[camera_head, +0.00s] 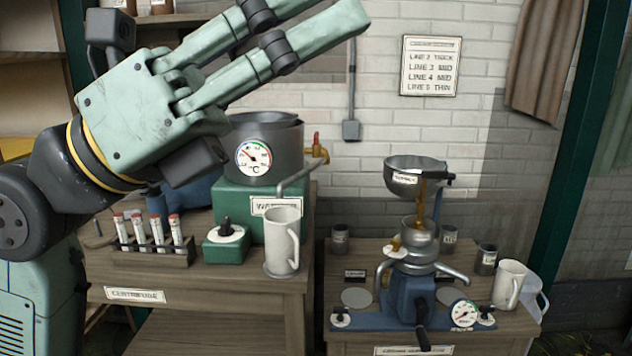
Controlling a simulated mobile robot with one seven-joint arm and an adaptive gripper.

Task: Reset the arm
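My gripper (330,10) is raised in the upper left of the head view, its two long pale green fingers pointing up and to the right. A gap shows between the fingers, and nothing is seen in it. The upper finger's tip is cut off by the top edge of the picture. The gripper appears in front of the wall and the warmer, touching nothing that I can see. My arm comes in from the left edge.
A left bench carries a warmer pot (275,135), a white jug (283,240) and a tube rack (150,250). A lower right bench carries a blue separator machine (410,295) under a metal bowl (412,180), cups and a white mug (508,285). A notice (430,66) hangs behind.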

